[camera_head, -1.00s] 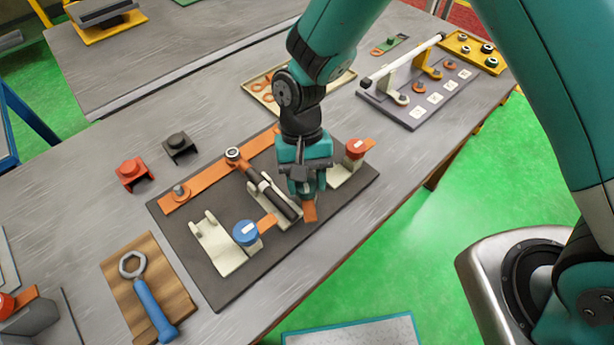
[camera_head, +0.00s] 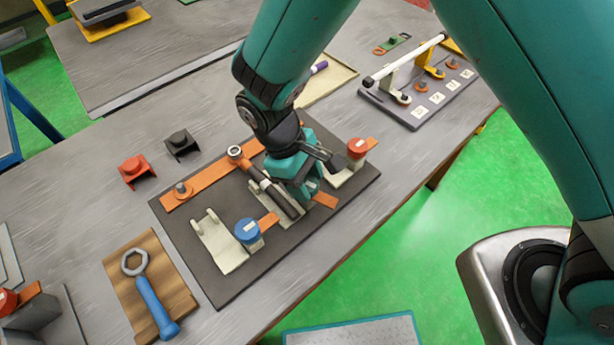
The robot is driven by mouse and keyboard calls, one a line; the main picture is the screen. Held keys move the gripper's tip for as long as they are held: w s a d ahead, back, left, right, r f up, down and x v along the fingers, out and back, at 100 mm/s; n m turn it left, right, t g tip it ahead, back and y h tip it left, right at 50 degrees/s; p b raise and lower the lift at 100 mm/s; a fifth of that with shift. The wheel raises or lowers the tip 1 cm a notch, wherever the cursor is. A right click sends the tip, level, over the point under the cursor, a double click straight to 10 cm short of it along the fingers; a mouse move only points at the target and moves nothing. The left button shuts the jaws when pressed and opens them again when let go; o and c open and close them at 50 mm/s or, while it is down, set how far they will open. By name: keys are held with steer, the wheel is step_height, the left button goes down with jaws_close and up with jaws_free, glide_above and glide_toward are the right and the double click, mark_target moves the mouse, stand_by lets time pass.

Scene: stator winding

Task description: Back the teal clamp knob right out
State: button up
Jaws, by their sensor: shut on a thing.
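The teal clamp knob is hidden behind my gripper (camera_head: 306,190), which is shut around it from above. The orange tab (camera_head: 326,200) of that clamp sticks out to the right from under the jaws. The middle clamp sits on the dark fixture plate (camera_head: 243,283). To its left is the blue clamp knob (camera_head: 247,230), and to its right the red clamp knob (camera_head: 357,147), each with an orange tab. A black-sleeved rod (camera_head: 262,185) with a ring end lies in a pale cradle beside my gripper.
A long orange bar (camera_head: 208,182) lies along the plate's back. A blue-handled wrench (camera_head: 152,300) rests on a wooden board at the left. Red (camera_head: 133,172) and black (camera_head: 181,145) blocks stand behind. A rack with a white rod (camera_head: 407,58) is at back right.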

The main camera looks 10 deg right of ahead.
steer(key=n+t, duration=0.1)
steer(key=n, duration=0.2)
steer(key=n+t+h+p, duration=0.1)
steer(key=n, duration=0.2)
steer(key=shift+s+f, duration=0.1)
steer(key=shift+s, duration=0.05)
steer(key=n+t, duration=0.1)
steer(key=n, duration=0.2)
steer(key=n+t+p, duration=0.1)
steer(key=n+t, duration=0.1)
steer(key=n, duration=0.2)
steer(key=shift+s+y, duration=0.1)
steer(key=shift+y, duration=0.2)
steer(key=o, duration=0.9)
steer(key=b+v, duration=0.1)
steer(key=v, duration=1.6)
steer(key=shift+d+r+b, duration=0.1)
steer(key=shift+r+b, duration=0.15)
steer(key=shift+b, duration=0.15)
